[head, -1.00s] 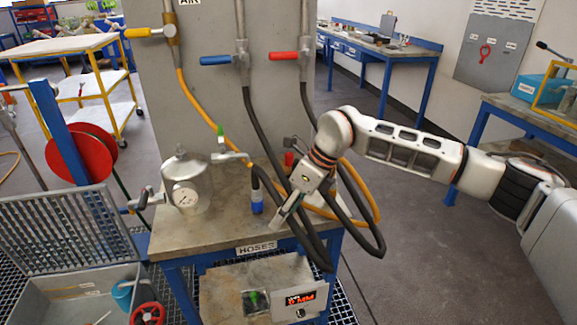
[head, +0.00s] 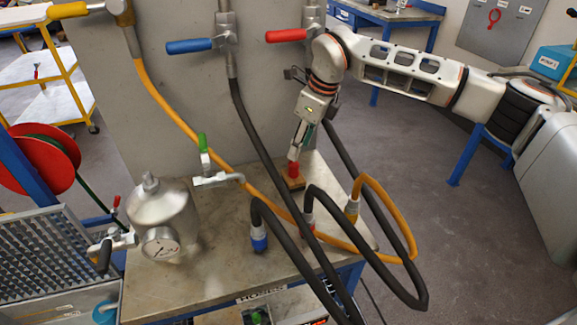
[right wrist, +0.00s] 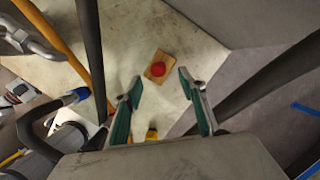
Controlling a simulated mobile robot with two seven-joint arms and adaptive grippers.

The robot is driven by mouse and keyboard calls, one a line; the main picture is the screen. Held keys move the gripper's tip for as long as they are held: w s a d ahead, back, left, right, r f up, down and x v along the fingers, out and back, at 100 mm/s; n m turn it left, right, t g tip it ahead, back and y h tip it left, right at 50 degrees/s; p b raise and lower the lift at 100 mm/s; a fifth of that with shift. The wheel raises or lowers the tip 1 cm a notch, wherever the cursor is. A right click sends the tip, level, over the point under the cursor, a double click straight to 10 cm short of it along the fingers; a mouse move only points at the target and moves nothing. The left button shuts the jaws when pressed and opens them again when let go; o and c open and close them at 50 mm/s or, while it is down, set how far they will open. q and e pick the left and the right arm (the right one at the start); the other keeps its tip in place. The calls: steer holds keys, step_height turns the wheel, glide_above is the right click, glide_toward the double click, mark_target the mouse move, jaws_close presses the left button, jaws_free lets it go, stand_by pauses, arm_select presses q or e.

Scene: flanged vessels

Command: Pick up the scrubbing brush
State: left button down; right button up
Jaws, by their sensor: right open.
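The scrubbing brush, a small wooden block with a round red knob, stands on the grey bench top near the back panel. It shows in the head view (head: 294,181) below my right gripper (head: 297,150), and in the right wrist view (right wrist: 157,67) just beyond the fingertips. My right gripper points down and is open in the right wrist view (right wrist: 160,82), with its green-padded fingers apart. In the head view its tips are close above the knob; whether they touch it I cannot tell. My left gripper is out of view.
Black hoses (head: 328,210) and an orange hose (head: 172,108) hang and loop around the brush. A metal vessel with a gauge (head: 160,215) stands on the bench (head: 205,275) at left. The upright panel (head: 180,75) is close behind.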

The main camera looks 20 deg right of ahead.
mark_target(293, 164)
steer(key=shift+s+x, duration=0.15)
steer(key=shift+x, duration=0.6)
steer(key=shift+s+x, duration=0.15)
steer(key=shift+x, duration=0.55)
steer(key=x, duration=0.5)
steer(key=shift+r, duration=0.15)
jaws_close()
